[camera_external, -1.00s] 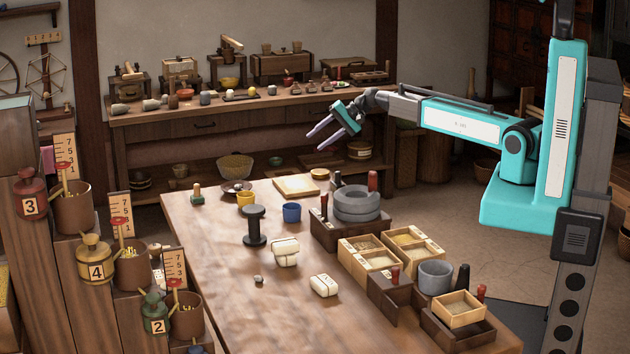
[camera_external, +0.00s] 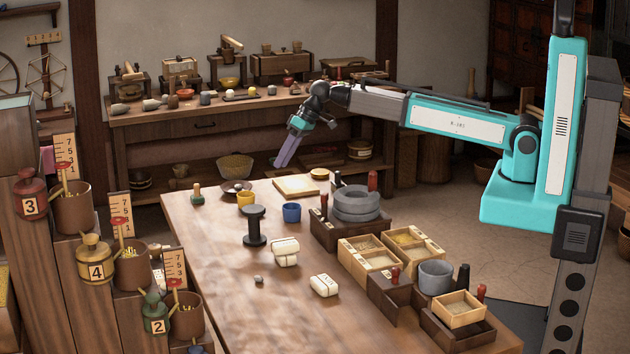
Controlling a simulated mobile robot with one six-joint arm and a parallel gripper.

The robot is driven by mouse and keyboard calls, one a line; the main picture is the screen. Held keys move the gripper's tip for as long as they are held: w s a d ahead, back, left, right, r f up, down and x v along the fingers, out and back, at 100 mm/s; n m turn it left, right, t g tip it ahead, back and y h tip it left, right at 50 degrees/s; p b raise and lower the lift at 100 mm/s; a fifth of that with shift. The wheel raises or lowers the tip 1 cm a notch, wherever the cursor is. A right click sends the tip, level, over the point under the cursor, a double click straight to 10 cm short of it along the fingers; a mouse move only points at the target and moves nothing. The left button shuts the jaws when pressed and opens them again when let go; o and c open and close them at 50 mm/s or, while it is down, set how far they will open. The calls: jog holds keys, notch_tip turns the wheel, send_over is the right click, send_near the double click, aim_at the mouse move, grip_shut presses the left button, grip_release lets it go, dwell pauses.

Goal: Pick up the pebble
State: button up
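The pebble (camera_external: 258,280) is a small grey stone lying on the near part of the long wooden table (camera_external: 215,290), left of a white tied bundle. My gripper (camera_external: 281,163) is in the air, above and beyond the pebble in the picture and well apart from it. Its purple fingers point down and slightly left. They overlap from this side, so I cannot tell how far apart they are. Nothing shows held at their tips.
Near the pebble stand a dark spool-shaped stand (camera_external: 255,226), a stacked white bundle (camera_external: 285,252) and another white bundle (camera_external: 323,285). A blue cup (camera_external: 292,212), a yellow cup (camera_external: 245,198) and a grey quern (camera_external: 357,203) stand farther back. The tabletop left of the pebble is clear.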

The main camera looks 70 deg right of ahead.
jog(key=s+a+r+n, duration=0.1)
jog(key=s+a+n, duration=0.1)
jog(key=a, duration=0.4)
jog(key=s+a+r+n+g+h, duration=0.1)
jog(key=s+a+r+n, duration=0.1)
jog(key=a, duration=0.5)
jog(key=shift+s+n, duration=0.4)
jog(key=shift+n, duration=0.4)
jog(key=shift+f, duration=0.15)
jog(key=p+x, duration=0.1)
jog(key=x, duration=0.7)
jog(key=shift+w+d, duration=0.15)
jog(key=shift+f, duration=0.25)
jog(key=shift+w+f, duration=0.1)
jog(key=shift+p+x, duration=0.7)
jog(key=shift+x, duration=1.8)
jog(key=shift+d, duration=0.1)
